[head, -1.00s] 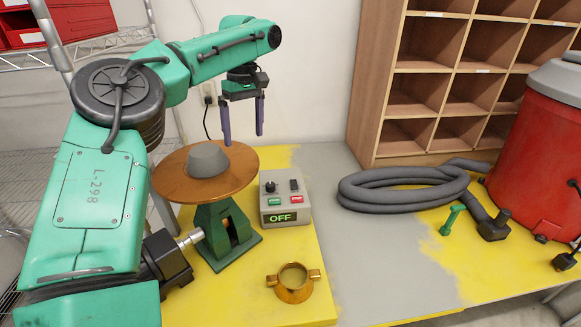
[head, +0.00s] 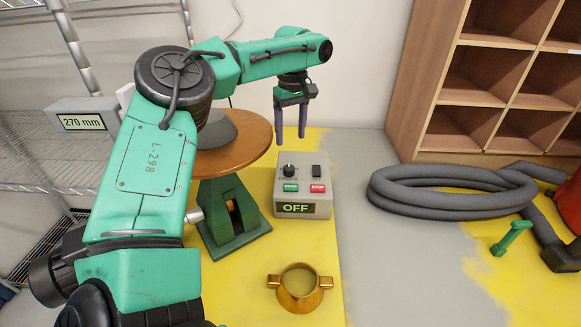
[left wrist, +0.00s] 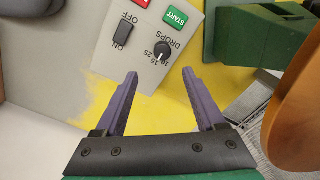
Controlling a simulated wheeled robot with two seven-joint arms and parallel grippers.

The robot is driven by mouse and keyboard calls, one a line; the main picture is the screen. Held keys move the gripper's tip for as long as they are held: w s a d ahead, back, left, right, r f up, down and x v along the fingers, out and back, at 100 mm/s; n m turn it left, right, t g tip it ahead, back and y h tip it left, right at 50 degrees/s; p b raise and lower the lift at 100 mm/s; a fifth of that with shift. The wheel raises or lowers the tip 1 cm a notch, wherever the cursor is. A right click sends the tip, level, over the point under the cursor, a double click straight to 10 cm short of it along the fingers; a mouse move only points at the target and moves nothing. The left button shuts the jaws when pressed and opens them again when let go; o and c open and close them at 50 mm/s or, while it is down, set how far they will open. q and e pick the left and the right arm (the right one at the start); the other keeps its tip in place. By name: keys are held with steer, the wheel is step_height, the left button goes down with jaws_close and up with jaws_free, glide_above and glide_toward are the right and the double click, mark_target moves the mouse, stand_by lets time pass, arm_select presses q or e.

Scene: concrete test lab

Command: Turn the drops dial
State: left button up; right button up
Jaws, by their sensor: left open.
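The drops dial (head: 289,170) is a black knob on top of a small grey control box (head: 303,204), left of a black switch. In the left wrist view the dial (left wrist: 159,47) has a white pointer and numbers around it, with the word DROPS beside it. My left gripper (head: 292,142) hangs above and behind the box, fingers down, open and empty. In the wrist view its two purple fingers (left wrist: 156,76) point toward the dial, apart from it. My right gripper is not in view.
A round brown table on a green stand (head: 235,225) stands left of the box, with a grey cone (head: 218,130) on it. A brass ring (head: 300,288) lies in front. A coiled grey hose (head: 440,190) and a wooden shelf (head: 440,90) are at right.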

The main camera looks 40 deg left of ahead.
mark_target(289, 167)
arm_select(q)
steer(key=f, duration=0.3)
steer(key=f+p, duration=0.1)
steer(key=f, duration=0.2)
steer(key=s+f, duration=0.1)
steer(key=f, duration=0.2)
steer(key=shift+f+p, duration=0.15)
steer(key=shift+p, duration=0.15)
steer(key=shift+w+f, duration=0.15)
steer(key=shift+f, duration=0.35)
steer(key=shift+r, duration=0.1)
steer(key=shift+c, duration=0.7)
jaws_close()
steer(key=shift+m, duration=0.3)
steer(key=shift+m+b, duration=0.5)
steer(key=shift+m, duration=0.7)
steer(key=m, duration=0.5)
steer(key=shift+m, duration=0.4)
